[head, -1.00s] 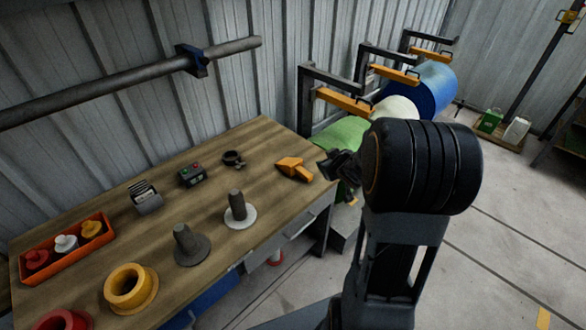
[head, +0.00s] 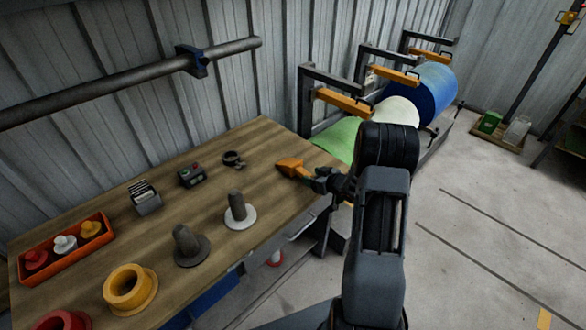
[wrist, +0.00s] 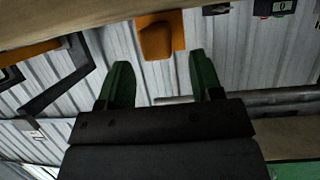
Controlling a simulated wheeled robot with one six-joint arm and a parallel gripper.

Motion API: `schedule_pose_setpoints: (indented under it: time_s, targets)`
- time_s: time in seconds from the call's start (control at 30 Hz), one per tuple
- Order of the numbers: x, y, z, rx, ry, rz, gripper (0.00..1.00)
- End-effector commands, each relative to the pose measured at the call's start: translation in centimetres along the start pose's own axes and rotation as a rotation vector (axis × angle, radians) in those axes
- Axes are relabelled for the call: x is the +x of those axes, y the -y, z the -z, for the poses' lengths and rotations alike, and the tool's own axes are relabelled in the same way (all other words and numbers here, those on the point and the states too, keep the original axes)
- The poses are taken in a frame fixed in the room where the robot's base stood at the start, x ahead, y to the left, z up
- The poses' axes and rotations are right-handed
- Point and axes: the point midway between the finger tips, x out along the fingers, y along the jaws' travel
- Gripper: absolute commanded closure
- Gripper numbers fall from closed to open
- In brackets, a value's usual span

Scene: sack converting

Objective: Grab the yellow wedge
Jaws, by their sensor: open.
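The yellow wedge (head: 290,165), orange-yellow in the picture, lies on the wooden bench top near its far right corner. My gripper (head: 314,174) is just to the right of the wedge in the head view, low by the bench edge. In the wrist view the wedge (wrist: 160,38) appears beyond the fingertips, roughly centred on the gap between them. My gripper (wrist: 162,72) is open with nothing between its two dark green fingers. In the head view the gripper covers the wedge's near right end, and I cannot tell whether they touch.
The bench (head: 222,160) also holds a dark clamp ring (head: 233,159), a small control box (head: 192,175), grey spindles on discs (head: 237,212), a yellow flanged ring (head: 131,288) and an orange tray (head: 63,260). Material rolls on metal brackets stand behind my arm.

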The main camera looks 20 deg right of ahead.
Motion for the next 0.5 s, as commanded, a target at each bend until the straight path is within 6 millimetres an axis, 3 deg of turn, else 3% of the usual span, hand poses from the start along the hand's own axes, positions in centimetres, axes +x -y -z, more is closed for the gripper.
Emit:
schedule_pose_setpoints:
  time_s: [0.17, 0.5]
  targets:
    - [0.9, 0.0, 0.0, -0.001, 0.001, 0.001, 0.40]
    - [5.0, 0.0, -0.2, -0.001, 0.002, 0.001, 0.40]
